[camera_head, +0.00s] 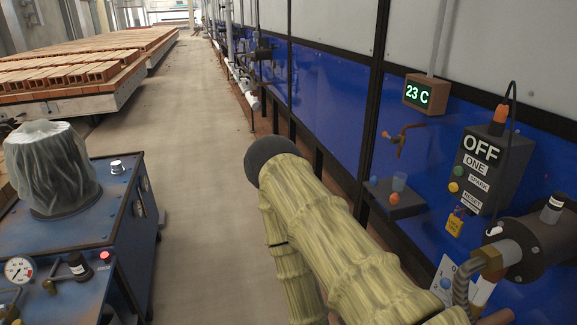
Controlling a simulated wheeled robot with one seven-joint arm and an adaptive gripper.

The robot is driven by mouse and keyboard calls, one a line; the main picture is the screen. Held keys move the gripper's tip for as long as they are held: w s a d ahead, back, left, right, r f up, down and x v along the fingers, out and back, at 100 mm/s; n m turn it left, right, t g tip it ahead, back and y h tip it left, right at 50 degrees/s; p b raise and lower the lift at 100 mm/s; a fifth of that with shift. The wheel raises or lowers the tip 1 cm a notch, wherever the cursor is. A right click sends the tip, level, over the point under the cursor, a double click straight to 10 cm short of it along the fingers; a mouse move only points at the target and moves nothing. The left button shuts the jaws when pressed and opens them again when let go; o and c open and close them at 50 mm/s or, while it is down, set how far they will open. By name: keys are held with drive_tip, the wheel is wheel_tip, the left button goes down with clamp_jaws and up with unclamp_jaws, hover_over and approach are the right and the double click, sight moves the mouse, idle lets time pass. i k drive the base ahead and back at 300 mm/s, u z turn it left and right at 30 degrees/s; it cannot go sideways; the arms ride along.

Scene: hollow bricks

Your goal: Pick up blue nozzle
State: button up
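A small pale blue cup-shaped piece (399,181) stands on a dark ledge (408,206) on the blue wall at the right. It may be the blue nozzle; it is too small to be sure. An orange rounded piece (394,197) sits just in front of it, and a small blue round piece (373,181) is to its left. My arm, with yellow-green ribbed links and a dark rounded joint, fills the lower middle, left of the ledge. My gripper does not show, so its opening and contents are hidden.
A dark control box (485,165) and a brown valve handle (402,138) are on the wall near the ledge. A hose and black cylinder (540,245) jut out at lower right. A blue machine cart (75,235) stands at left. The floor aisle (195,130) is clear.

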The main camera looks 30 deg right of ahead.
sight(374, 180)
drive_tip(key=u, duration=0.25)
drive_tip(key=i, duration=1.65)
drive_tip(key=z, duration=0.7)
drive_tip(key=i, duration=0.9)
drive_tip(key=z, duration=1.1)
drive_tip(key=i, duration=0.3)
drive_tip(key=z, duration=0.15)
